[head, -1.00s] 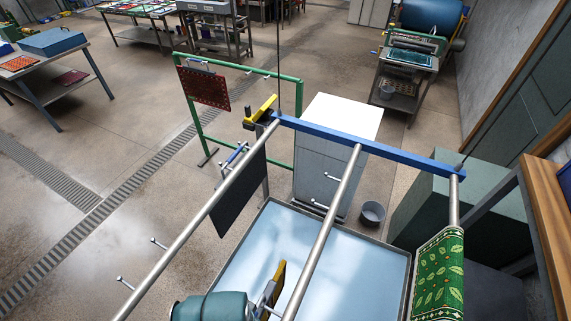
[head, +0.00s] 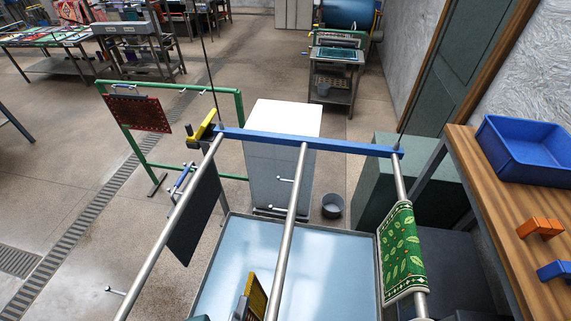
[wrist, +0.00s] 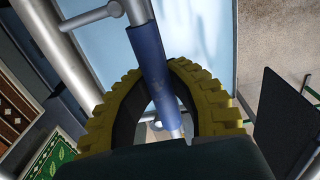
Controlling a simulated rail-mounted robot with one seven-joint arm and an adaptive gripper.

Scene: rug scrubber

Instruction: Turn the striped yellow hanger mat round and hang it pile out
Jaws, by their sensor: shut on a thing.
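My gripper (head: 250,296) shows at the bottom of the head view, beside the middle metal rail. In the wrist view its yellow toothed fingers (wrist: 165,100) are shut around a blue sleeve (wrist: 158,72) on a metal bar. I cannot tell what hangs from that bar. A dark plain mat (head: 195,215) hangs at the left rail; it also shows in the wrist view (wrist: 285,112). A green leaf-patterned mat (head: 402,255) hangs over the right rail. No striped mat with a yellow hanger can be made out. A yellow part (head: 203,127) sits near the left rail's far end.
A blue crossbar (head: 310,143) joins the rails above a pale blue basin (head: 235,260). A green frame (head: 240,110) holds a red mat (head: 137,113). A wooden bench (head: 495,215) with a blue tray (head: 525,150) stands right. A grey bucket (head: 332,205) is on the floor.

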